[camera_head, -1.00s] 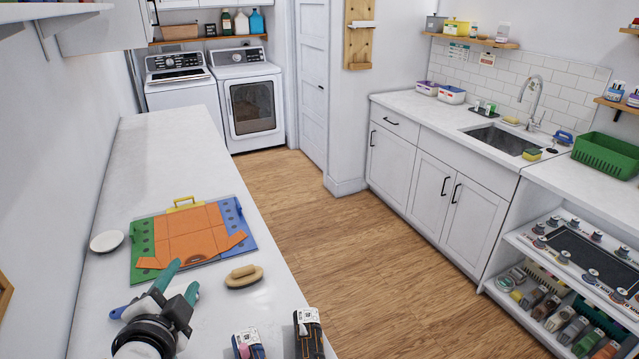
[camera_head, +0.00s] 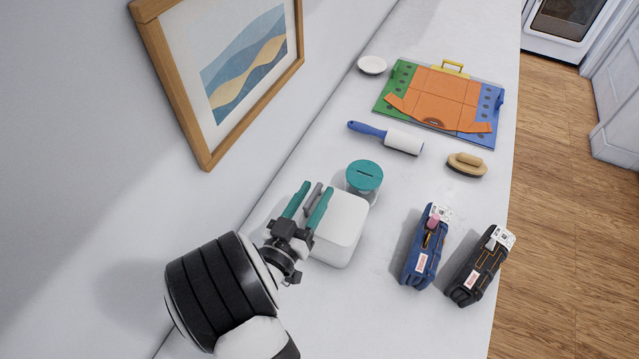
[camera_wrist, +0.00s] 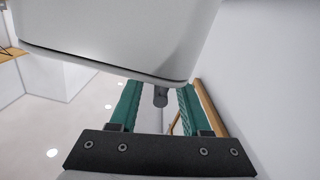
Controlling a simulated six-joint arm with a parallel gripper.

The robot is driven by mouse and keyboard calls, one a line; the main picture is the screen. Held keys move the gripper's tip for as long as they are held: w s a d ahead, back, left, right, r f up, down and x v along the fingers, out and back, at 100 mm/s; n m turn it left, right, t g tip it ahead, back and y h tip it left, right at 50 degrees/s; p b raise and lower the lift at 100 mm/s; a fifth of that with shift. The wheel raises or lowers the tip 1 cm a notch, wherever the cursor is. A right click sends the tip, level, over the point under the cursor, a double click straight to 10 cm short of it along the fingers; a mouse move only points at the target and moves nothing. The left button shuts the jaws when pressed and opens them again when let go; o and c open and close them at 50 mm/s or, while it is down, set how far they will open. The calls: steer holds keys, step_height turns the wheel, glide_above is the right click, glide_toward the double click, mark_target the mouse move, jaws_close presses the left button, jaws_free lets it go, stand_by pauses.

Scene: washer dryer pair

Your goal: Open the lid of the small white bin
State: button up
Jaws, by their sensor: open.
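The small white bin (camera_head: 343,229) stands on the counter with a smooth white top, partly hidden behind my gripper in the head view. It also fills the upper left of the wrist view (camera_wrist: 120,35). My gripper (camera_head: 312,190) is beside the bin's left side, its teal fingers apart. In the wrist view (camera_wrist: 157,92) the fingers reach up past the bin's lower edge. A small grey rounded piece (camera_wrist: 160,96) shows between them; I cannot tell whether it belongs to the bin. Nothing is clearly held, and contact with the bin is unclear.
A teal-lidded jar (camera_head: 365,177) stands just behind the bin. A lint roller (camera_head: 386,137), a brush (camera_head: 467,164), a blue pouch (camera_head: 425,247) and a black pouch (camera_head: 479,266) lie around it. A framed picture (camera_head: 222,68) hangs on the left wall.

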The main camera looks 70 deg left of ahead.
steer(key=shift+x, duration=1.25)
jaws_close()
stand_by(0.4)
